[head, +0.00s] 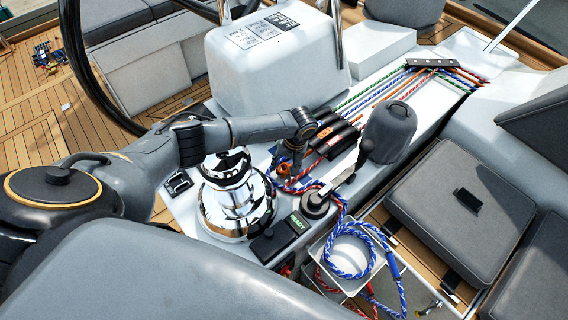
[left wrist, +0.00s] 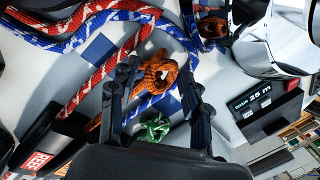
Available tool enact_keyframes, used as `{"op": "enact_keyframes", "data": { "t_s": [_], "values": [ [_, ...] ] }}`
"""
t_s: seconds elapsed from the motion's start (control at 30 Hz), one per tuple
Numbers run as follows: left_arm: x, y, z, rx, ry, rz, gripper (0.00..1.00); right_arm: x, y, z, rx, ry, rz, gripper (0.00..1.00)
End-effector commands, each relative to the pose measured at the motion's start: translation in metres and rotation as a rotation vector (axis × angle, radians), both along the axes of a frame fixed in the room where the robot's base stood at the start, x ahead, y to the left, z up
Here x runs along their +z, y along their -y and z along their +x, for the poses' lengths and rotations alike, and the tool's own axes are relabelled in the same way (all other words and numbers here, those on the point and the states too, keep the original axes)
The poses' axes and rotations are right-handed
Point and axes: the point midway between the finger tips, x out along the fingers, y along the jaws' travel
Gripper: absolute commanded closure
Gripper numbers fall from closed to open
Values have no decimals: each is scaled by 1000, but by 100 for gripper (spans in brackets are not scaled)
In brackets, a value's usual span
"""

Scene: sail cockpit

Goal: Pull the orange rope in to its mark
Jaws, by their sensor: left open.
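The orange rope (left wrist: 158,74) shows as a short coiled tail in the left wrist view, between the fingers of my left gripper (left wrist: 157,84). The fingers are open on both sides of it; I cannot tell whether they touch it. In the head view my left gripper (head: 291,158) reaches down beside the clutches, and a bit of orange rope (head: 284,169) shows just below it. A long orange line (head: 388,92) runs to the clutches from the far end. I cannot make out a mark on it. My right gripper is not in view.
A chrome winch (head: 236,200) stands left of the gripper. A row of dark clutches (head: 338,138) lies right of it. A green rope tail (left wrist: 153,127) lies close to the fingers. Red and blue ropes (left wrist: 75,30) lie nearby.

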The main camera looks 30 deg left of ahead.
Motion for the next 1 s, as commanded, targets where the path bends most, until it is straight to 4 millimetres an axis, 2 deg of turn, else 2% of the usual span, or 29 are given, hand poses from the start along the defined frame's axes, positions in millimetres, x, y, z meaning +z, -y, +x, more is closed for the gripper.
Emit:
{"op": "enact_keyframes", "data": {
  "t_s": [0.3,0.5,0.7,1.0],
  "values": [
    [66,12,4,0,4,-1,52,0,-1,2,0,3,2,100],
    [95,17,5,1,1,0,52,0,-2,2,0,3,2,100],
    [105,19,5,2,0,1,52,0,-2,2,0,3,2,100],
    [105,19,5,2,-1,2,52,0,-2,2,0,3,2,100]
  ]
}}
